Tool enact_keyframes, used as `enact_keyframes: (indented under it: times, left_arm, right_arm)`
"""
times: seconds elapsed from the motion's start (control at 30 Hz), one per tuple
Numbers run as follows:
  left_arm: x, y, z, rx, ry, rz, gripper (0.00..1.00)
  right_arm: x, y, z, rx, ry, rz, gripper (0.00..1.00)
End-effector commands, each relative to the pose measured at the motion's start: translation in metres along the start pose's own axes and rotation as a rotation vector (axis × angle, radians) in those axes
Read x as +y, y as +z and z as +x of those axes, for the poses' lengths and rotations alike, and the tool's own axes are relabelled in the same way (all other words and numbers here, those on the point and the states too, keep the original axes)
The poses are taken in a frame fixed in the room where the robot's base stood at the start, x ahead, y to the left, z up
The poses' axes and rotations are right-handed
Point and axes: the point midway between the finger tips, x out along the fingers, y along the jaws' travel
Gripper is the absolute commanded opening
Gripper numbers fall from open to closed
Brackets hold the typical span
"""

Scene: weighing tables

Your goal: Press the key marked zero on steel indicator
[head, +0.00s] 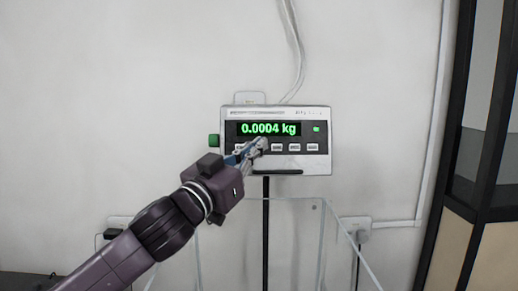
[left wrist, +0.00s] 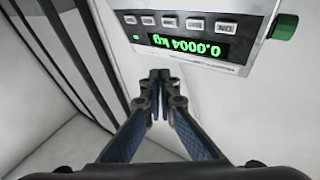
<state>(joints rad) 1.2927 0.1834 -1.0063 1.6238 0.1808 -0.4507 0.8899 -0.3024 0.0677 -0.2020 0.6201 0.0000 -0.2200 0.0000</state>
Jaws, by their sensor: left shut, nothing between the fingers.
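The steel indicator (head: 318,165) hangs on the wall, with green digits "0.0004 kg" on its dark display (head: 268,129). A row of pale keys (head: 294,147) runs below the display; their marks are too small to read surely, so I cannot tell which is zero. My left gripper (head: 261,146) is shut and empty, its tips in front of the key row and covering part of its left half. In the left wrist view the indicator (left wrist: 262,25) appears upside down, and the shut fingertips (left wrist: 160,76) show apart from the keys (left wrist: 195,25). My right gripper is not in view.
A green knob (head: 214,140) sticks out of the indicator's left side. A dark post (head: 266,225) stands below it, among clear panels (head: 320,245). A wall socket (head: 356,224) is at lower right, and a dark-framed partition (head: 460,150) is at far right.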

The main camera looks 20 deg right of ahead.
Motion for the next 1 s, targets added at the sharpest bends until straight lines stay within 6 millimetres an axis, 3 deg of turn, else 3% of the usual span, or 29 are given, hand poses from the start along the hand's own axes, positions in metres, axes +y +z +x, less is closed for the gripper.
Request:
enact_keyframes:
  times: [0.4,0.5,1.0]
  left_arm:
    - [-0.029,0.029,0.038,-0.002,-0.003,0.002,0.00]
    - [-0.034,0.032,0.048,-0.002,-0.002,-0.002,0.00]
    - [-0.043,0.043,0.057,-0.001,-0.001,0.000,0.00]
  right_arm:
    - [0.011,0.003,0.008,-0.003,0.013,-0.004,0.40]
    - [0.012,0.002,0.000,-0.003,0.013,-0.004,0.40]
    - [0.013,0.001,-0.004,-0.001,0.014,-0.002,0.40]
